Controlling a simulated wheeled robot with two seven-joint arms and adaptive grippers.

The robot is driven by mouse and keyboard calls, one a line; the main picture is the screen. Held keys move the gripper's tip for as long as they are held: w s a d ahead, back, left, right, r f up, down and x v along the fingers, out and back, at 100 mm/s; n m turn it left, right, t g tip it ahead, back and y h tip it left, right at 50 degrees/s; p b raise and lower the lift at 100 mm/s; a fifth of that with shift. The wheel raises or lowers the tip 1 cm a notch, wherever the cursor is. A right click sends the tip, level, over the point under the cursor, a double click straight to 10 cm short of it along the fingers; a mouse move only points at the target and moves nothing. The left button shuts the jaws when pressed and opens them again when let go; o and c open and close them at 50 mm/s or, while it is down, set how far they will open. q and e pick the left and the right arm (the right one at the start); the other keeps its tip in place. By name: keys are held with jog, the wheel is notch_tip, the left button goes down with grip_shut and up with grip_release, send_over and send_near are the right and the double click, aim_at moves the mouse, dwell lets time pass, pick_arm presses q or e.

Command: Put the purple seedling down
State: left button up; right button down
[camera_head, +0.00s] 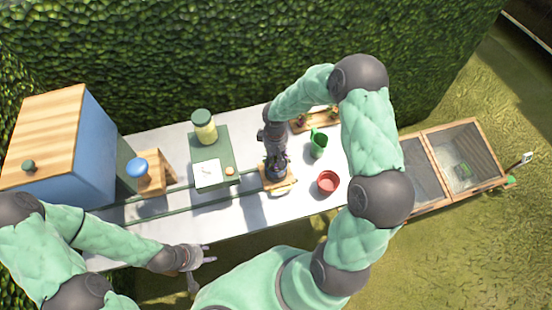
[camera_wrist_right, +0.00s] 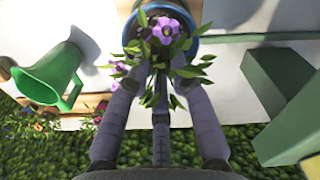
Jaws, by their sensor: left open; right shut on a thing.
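The purple seedling (camera_wrist_right: 163,30) has purple flowers and green leaves. In the right wrist view it stands in dark soil inside a blue-rimmed pot (camera_wrist_right: 203,22). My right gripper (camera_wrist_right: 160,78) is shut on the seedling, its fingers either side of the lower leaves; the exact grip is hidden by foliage. In the head view my right gripper (camera_head: 277,168) points down over a small wooden board (camera_head: 266,184) and mostly hides the seedling and pot. My left gripper (camera_head: 205,255) is open and empty at the table's front edge.
A green watering can (camera_head: 318,146) and a red pot (camera_head: 327,182) stand right of my right gripper. A wooden tray (camera_head: 299,127) with plants lies behind. A green stand (camera_head: 224,145) with a jar (camera_head: 204,126) is to the left. The table's front left is clear.

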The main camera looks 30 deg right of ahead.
aim_at(276, 156)
notch_tip(276, 156, down, 3)
jog(key=shift+r, duration=0.1)
jog(key=shift+s, duration=0.1)
jog(key=c, duration=1.1)
grip_release()
jog(key=shift+r, duration=0.3)
notch_tip(276, 156, up, 12)
jog(key=shift+f+p, duration=0.2)
jog(key=shift+p, duration=0.2)
